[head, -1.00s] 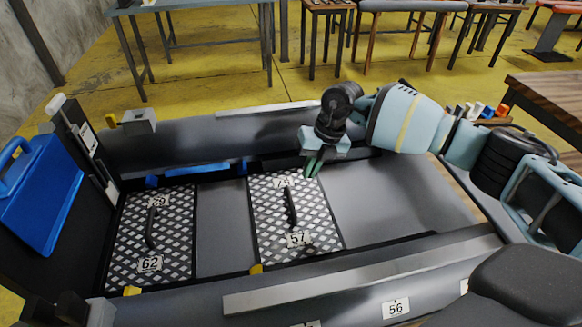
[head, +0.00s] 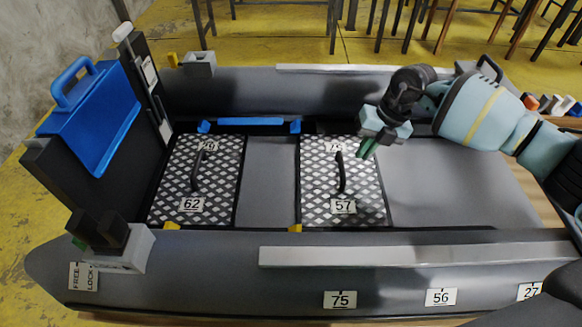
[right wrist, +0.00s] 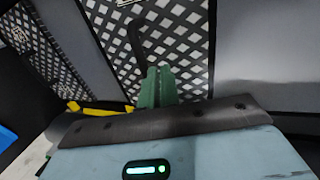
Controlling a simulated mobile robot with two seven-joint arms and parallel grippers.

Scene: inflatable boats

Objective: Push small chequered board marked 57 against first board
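The small chequered board marked 57 (head: 318,190) lies flat on the boat floor, with a dark upright handle in its middle. The first board, marked 62 (head: 170,190), lies at the left end of the floor. A strip of bare grey floor (head: 270,180) separates the two boards. My right gripper (head: 367,150) is at the far right corner of board 57, its green fingers pressed together and empty. In the right wrist view the fingers (right wrist: 157,87) show in front of the chequered surface (right wrist: 185,40); I cannot tell whether they touch it. My left gripper is not in view.
Grey boat tubes run along the far side (head: 330,95) and near side (head: 200,270). A blue case (head: 95,115) stands at the left end. A blue bar (head: 250,122) lies along the far floor edge. Bare floor (head: 450,185) lies right of board 57.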

